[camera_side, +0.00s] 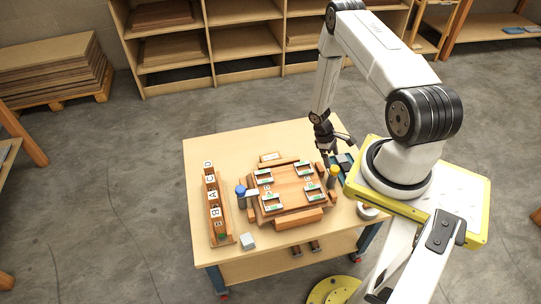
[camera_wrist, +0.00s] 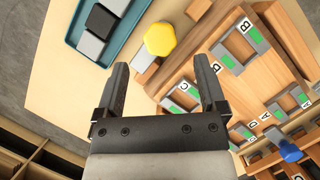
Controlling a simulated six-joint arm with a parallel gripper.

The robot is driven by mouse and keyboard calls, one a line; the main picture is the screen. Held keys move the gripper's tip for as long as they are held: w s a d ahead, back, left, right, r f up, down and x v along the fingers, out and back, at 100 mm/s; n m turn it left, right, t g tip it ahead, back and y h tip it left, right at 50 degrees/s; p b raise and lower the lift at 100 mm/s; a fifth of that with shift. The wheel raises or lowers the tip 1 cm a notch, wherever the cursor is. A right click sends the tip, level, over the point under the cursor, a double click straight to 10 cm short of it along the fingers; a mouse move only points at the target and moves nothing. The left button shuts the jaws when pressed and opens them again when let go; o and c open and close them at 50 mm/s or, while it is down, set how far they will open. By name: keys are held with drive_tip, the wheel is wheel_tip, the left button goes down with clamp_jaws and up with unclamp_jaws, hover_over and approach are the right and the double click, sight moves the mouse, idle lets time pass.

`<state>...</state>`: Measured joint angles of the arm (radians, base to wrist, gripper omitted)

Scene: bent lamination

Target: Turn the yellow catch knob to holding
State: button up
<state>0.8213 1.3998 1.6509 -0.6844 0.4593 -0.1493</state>
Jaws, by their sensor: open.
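The yellow catch knob (camera_wrist: 160,39) shows in the wrist view as a faceted yellow top, just beyond and between my fingertips. In the side view the yellow knob (camera_side: 333,171) stands at the right side of the wooden fixture (camera_side: 290,196). A short grey and wooden piece lies beside it; I cannot tell which setting the knob is at. My gripper (camera_side: 327,152) is above the table's far right part, pointing down. In the wrist view my gripper (camera_wrist: 162,68) is open and empty, its fingers apart and not touching the knob.
A teal tray (camera_wrist: 76,40) with grey and black blocks lies close to the knob. Grey-and-green brackets (camera_wrist: 237,47) sit on the fixture. A blue knob (camera_side: 240,190) stands at its left.

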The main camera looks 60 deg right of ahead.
sight(335, 168)
drive_tip(key=shift+x, duration=2.6)
drive_tip(key=shift+c, duration=0.2)
clamp_jaws()
